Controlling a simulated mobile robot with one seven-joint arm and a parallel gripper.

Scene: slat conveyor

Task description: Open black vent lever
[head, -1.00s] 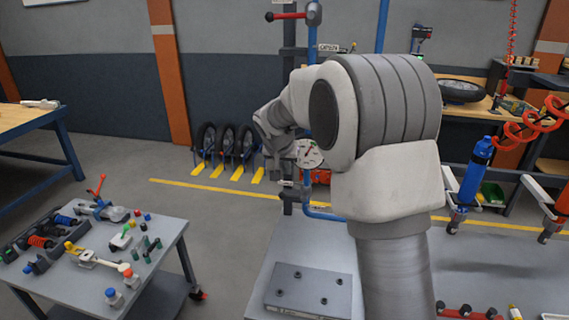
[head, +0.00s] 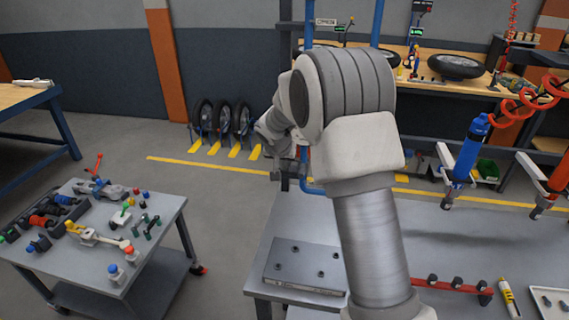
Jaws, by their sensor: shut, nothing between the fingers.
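My gripper (head: 284,178) is small and dark at the end of my arm, left of the blue pipe (head: 312,187) and in front of the dark upright post. It is shut with nothing held. I cannot make out a black vent lever; my arm covers much of the pipe stand, and the details around the gripper are too small to tell. Blue pipes (head: 378,22) also rise above my arm.
A grey bench with a bolted plate (head: 305,267) lies below my arm. A cart (head: 158,208) with levers and small parts stands at left. Open floor lies between cart and bench.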

